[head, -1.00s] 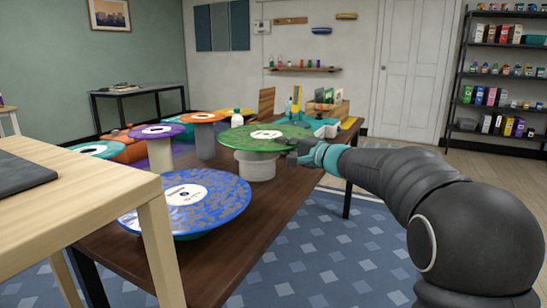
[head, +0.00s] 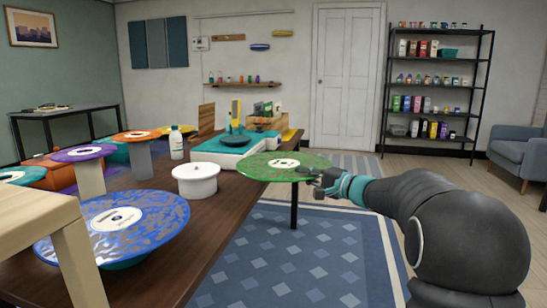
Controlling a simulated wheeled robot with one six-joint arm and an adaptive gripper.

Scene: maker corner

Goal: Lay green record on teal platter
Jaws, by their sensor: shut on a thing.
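The green record (head: 265,164), with a white label, is held roughly level by its right edge. My gripper (head: 316,176) is shut on that edge. The record is clear of the white round stand (head: 196,185) and hangs by the table's right edge, partly over the rug. A white-sided unit with a teal top (head: 210,147) stands behind it on the table. A dark teal disc lies on that top, with a yellow upright piece by it; this looks like the teal platter (head: 233,139). The record's near side does not cover it.
A large blue record (head: 120,225) lies on a low stand at the table's near end. Purple (head: 85,153) and orange (head: 137,135) discs stand on pedestals at left. A white bottle (head: 176,143) stands near the teal unit. A wooden crate (head: 262,120) is behind.

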